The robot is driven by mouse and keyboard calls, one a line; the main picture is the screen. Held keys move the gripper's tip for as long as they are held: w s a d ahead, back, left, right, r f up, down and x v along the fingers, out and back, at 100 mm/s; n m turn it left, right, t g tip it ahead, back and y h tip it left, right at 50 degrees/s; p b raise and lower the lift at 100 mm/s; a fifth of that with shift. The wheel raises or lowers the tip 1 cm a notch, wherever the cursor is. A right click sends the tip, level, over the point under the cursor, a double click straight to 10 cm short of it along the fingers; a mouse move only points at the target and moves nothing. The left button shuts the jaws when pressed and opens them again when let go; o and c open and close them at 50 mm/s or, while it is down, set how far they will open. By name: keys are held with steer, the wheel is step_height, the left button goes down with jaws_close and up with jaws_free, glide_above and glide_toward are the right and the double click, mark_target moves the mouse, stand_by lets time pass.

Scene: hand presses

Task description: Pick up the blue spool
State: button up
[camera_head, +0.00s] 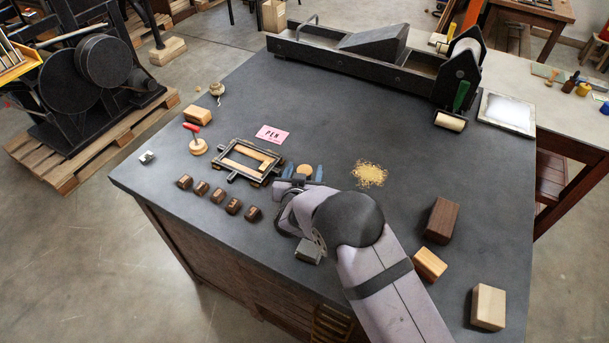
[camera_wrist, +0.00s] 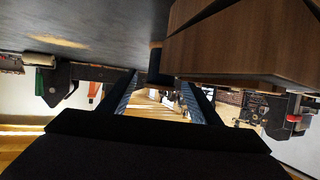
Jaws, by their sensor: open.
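In the head view, a round pale wooden disc (camera_head: 304,171) shows between the two blue tips of my gripper (camera_head: 304,173). It looks like the top of the spool; its lower part is hidden by my gripper. In the wrist view, the blue spool (camera_wrist: 155,64) appears as a short dark blue cylinder with a tan edge, standing on the table, which is upside down there. It lies between the lines of the spread, ridged fingers of my gripper (camera_wrist: 158,80). My gripper is open. Contact with the spool cannot be made out.
The metal-and-wood frame (camera_head: 250,160) and pink card (camera_head: 272,135) lie close to the left. Several small dark blocks (camera_head: 218,195) form a row. A grey block (camera_head: 308,251) sits below my gripper. Tan granules (camera_head: 369,174) lie right; the table (camera_head: 310,110) beyond is clear.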

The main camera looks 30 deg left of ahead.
mark_target(304, 170)
steer(key=c, duration=1.1)
steer(key=shift+r, duration=0.2)
step_height(304, 170, up, 10)
steer(key=shift+f+b, duration=0.15)
steer(key=shift+b, duration=1)
